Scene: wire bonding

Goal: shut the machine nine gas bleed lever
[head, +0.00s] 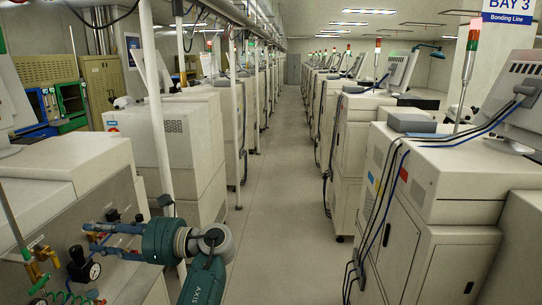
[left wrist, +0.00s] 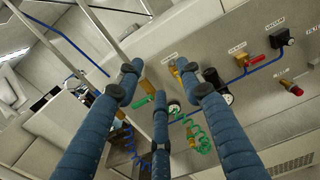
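The machine's side panel (left wrist: 255,110) carries valves, gauges and hoses. A valve with a red handle (left wrist: 253,61) sits on a blue line, and a brass fitting (left wrist: 175,72) shows just past a fingertip. I cannot tell which is the gas bleed lever, as the small labels are mostly unreadable. My left gripper (head: 97,238) reaches left to the panel in the head view. In the left wrist view its three blue fingers (left wrist: 160,82) are spread, with nothing seen held between them. They partly hide the panel. My right gripper is not in view.
A black regulator with a gauge (head: 84,268) and green coiled hoses (left wrist: 200,137) sit close to the fingers. The aisle floor (head: 285,190) is clear between the machine rows.

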